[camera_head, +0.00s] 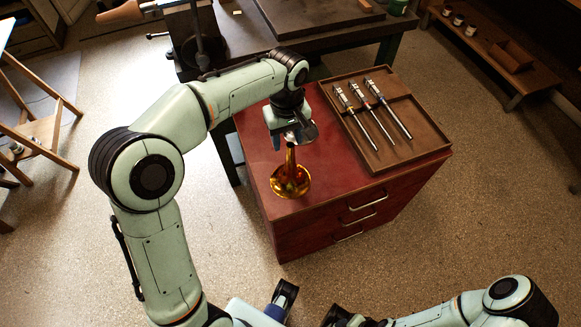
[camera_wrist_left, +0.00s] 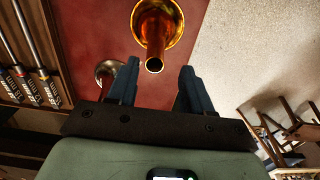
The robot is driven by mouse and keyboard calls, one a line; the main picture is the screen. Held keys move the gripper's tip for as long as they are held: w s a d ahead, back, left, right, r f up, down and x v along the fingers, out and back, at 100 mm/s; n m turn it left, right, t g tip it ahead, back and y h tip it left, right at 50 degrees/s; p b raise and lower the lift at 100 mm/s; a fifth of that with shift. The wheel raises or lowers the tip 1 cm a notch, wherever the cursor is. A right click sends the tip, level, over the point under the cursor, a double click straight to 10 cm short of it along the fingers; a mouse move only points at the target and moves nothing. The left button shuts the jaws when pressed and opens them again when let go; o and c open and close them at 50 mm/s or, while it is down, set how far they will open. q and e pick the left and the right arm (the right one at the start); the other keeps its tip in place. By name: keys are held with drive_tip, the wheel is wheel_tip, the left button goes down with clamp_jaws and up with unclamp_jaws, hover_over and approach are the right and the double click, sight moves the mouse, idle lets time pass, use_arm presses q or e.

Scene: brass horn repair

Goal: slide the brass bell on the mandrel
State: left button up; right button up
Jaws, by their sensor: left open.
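The brass bell (camera_head: 290,181) stands on the red cabinet top, flared end down and narrow tube up. It also shows in the left wrist view (camera_wrist_left: 157,22), its narrow end pointing towards my left gripper. My left gripper (camera_head: 291,136) is above the bell's narrow end. In the left wrist view its two dark fingers (camera_wrist_left: 155,85) are apart with nothing between them; the tube end lies just beyond them. A tan tapered piece (camera_head: 119,12) at the bench's left end may be the mandrel, but I cannot tell.
A silvery flared piece (camera_wrist_left: 108,72) stands near the bell, mostly hidden by my gripper in the head view. A brown tray (camera_head: 413,150) with three valve-like tools (camera_head: 372,108) takes up the cabinet's right side. A workbench (camera_head: 270,38) with a vise (camera_head: 198,45) stands behind.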

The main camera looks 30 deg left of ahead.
sight(289, 150)
use_arm(q)
drive_tip(key=f, duration=0.5)
drive_tip(key=shift+d+f+b, duration=0.15)
drive_tip(key=shift+d+b, duration=0.05)
drive_tip(key=shift+b, duration=0.15)
drive_tip(key=shift+c, duration=0.3)
clamp_jaws()
